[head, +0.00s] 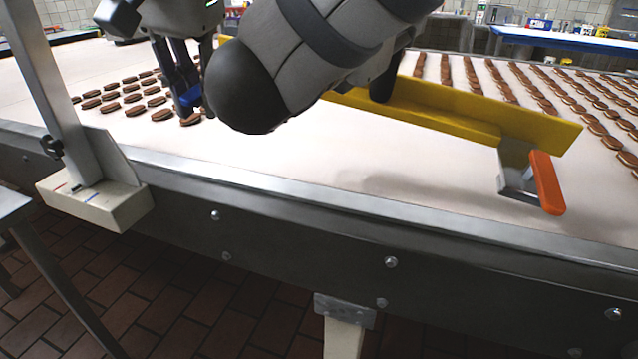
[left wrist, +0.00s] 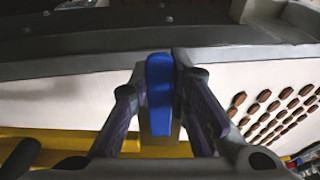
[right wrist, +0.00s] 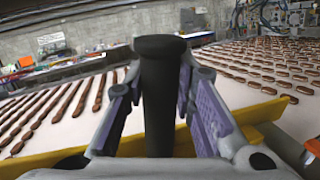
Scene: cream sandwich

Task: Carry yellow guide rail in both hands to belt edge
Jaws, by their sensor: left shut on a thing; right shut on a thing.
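The yellow guide rail (head: 470,108) is held above the white belt (head: 330,140), slanting from upper left to lower right in the head view. An orange lever (head: 546,182) on a metal bracket is at its right end. My left gripper (head: 186,100) is shut on a blue handle (left wrist: 159,82), with the yellow rail behind it in the left wrist view. My right gripper (right wrist: 160,75) is shut on a black upright post (right wrist: 160,100), with the yellow rail behind it.
The near belt edge (head: 330,200) is a metal strip along the conveyor's dark side. A metal post with a pale block (head: 95,205) stands at the left edge. Brown cookies lie in rows at left (head: 130,98) and right (head: 575,97). The near-middle belt is bare.

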